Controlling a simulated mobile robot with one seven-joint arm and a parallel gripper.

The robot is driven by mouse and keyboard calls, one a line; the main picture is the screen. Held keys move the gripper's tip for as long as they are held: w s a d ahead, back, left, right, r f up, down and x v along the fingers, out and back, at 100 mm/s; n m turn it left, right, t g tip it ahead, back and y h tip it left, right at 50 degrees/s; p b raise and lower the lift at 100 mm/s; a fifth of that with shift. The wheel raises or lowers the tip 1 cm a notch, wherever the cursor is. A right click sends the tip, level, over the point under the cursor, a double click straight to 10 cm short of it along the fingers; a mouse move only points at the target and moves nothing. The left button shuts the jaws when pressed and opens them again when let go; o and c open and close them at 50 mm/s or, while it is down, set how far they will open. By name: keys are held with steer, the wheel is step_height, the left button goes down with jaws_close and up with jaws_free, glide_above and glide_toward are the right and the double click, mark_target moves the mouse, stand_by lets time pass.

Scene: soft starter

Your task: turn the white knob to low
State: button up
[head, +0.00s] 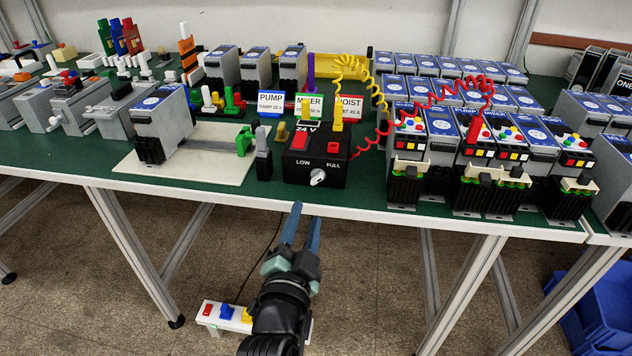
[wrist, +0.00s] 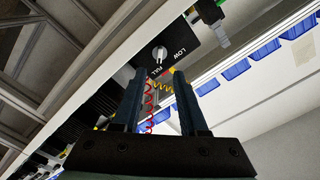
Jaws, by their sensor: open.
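The white knob (head: 317,177) is on the front of a black box (head: 296,172) marked 24 V, between the words LOW at its left and FULL at its right. In the wrist view the knob (wrist: 160,53) shows small, just beyond the fingertips and between them. I cannot tell for certain which word it points to. My gripper (head: 305,212) is open and empty, its blue fingers pointing up below the table's front edge. It is apart from the knob, below and slightly left of it. In the wrist view my gripper (wrist: 157,72) shows both fingers spread.
The box carries red buttons, and coiled red (head: 440,97) and yellow (head: 362,70) cables rise from near it. Grey device units (head: 440,135) crowd the right. A pale board (head: 205,170) lies left. The table's front edge (head: 400,213) lies between my gripper and the box.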

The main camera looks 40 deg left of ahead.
mark_target(316, 182)
steer(key=x, duration=0.9)
steer(key=shift+w+p, duration=0.15)
steer(key=shift+p, duration=0.2)
jaws_close()
